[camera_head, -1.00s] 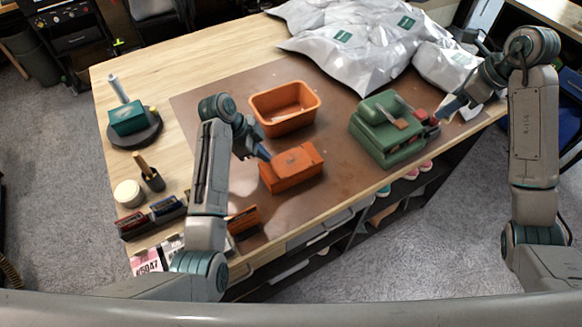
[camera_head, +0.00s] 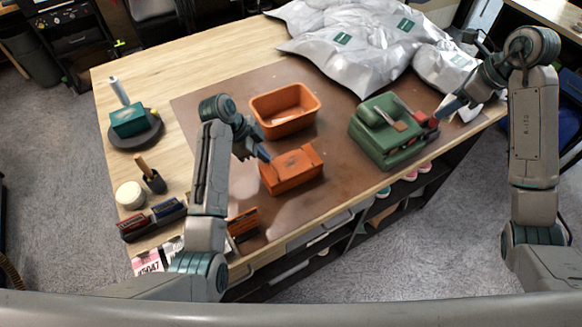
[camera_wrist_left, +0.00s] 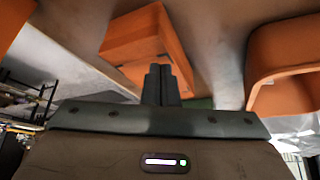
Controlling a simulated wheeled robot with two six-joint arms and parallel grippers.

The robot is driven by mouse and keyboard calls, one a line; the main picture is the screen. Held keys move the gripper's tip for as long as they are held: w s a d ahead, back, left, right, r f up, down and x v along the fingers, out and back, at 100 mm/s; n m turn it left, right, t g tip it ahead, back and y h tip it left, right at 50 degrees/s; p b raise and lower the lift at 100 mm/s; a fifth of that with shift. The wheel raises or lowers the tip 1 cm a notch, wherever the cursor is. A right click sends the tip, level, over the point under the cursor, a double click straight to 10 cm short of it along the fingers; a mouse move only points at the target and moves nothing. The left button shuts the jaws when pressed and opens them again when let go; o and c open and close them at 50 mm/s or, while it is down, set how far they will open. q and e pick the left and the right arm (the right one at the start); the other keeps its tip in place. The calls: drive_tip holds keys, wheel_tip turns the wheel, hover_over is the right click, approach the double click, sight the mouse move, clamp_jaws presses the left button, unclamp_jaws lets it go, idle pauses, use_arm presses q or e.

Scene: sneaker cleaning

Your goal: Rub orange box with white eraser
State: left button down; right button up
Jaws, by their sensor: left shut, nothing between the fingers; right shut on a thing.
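The orange box (camera_head: 291,178) sits on the brown mat, near the table's front edge. It also shows in the left wrist view (camera_wrist_left: 135,42). My left gripper (camera_head: 263,154) is shut and empty, with its fingertips close to the box's upper left edge. In the left wrist view its shut fingers (camera_wrist_left: 160,82) overlap the box; I cannot tell if they touch it. My right gripper (camera_head: 438,117) is shut on a red part (camera_head: 426,120) at the right side of a green machine (camera_head: 385,135). I cannot make out a white eraser for certain.
An orange bin (camera_head: 285,121) stands just behind the box. Silvery bags (camera_head: 350,55) cover the back right. A pale round item (camera_head: 130,194), a brush holder (camera_head: 152,180) and a teal block (camera_head: 129,120) stand at the left. The brown mat (camera_head: 335,150) is bare between box and machine.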

use_arm(q)
drive_tip(key=shift+r, duration=2.2)
use_arm(e)
drive_tip(key=shift+r, duration=0.15)
